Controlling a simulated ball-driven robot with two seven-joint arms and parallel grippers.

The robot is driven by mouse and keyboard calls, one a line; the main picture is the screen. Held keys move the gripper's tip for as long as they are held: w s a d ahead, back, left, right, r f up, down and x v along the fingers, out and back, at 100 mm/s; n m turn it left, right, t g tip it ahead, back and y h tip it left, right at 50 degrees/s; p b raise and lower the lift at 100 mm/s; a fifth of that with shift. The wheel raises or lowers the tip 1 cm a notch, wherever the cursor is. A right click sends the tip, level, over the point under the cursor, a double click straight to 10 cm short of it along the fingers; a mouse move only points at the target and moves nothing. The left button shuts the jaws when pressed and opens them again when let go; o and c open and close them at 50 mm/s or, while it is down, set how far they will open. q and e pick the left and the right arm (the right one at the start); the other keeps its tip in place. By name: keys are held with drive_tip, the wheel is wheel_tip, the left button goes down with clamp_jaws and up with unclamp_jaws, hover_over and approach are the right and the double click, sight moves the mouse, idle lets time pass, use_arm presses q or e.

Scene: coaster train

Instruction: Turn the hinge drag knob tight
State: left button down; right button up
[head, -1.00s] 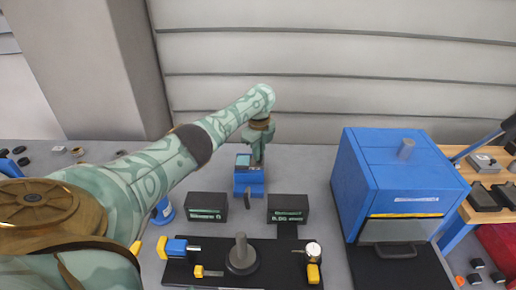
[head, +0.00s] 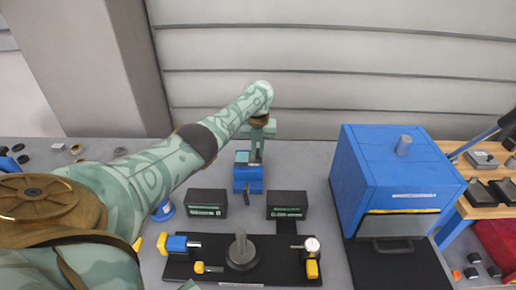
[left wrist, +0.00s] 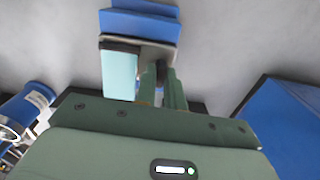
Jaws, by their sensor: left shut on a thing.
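A small blue fixture (head: 248,180) stands at the back middle of the bench, with a pale teal panel (left wrist: 119,75) on it. My left gripper (head: 257,160) reaches down at the fixture from above. In the left wrist view its two fingers (left wrist: 162,88) are close together around a small dark part, which appears to be the hinge drag knob (left wrist: 161,71). The fingers hide most of the knob, so its angle cannot be told. My right gripper is not in view.
Two dark display boxes (head: 207,203) (head: 287,205) stand in front of the fixture. A black plate (head: 207,258) with a grey post, yellow-tipped parts and a dial gauge (head: 312,245) lies nearer. A large blue box (head: 390,175) stands at right.

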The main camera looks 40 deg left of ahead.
use_arm(q)
drive_tip(key=m, duration=0.5)
drive_tip(key=shift+m, duration=0.3)
drive_tip(key=m+b, duration=0.1)
drive_tip(key=m, duration=0.1)
drive_tip(key=shift+f+m, duration=0.1)
drive_tip(key=shift+m, duration=0.3)
drive_tip(key=shift+f+m+b, duration=0.1)
drive_tip(key=shift+m+b, duration=0.5)
drive_tip(key=shift+m, duration=0.4)
drive_tip(key=shift+m+b, duration=0.65)
drive_tip(key=shift+m, duration=0.15)
drive_tip(key=shift+r, duration=0.2)
drive_tip(key=c, duration=1.5)
unclamp_jaws()
drive_tip(key=shift+r, duration=0.1)
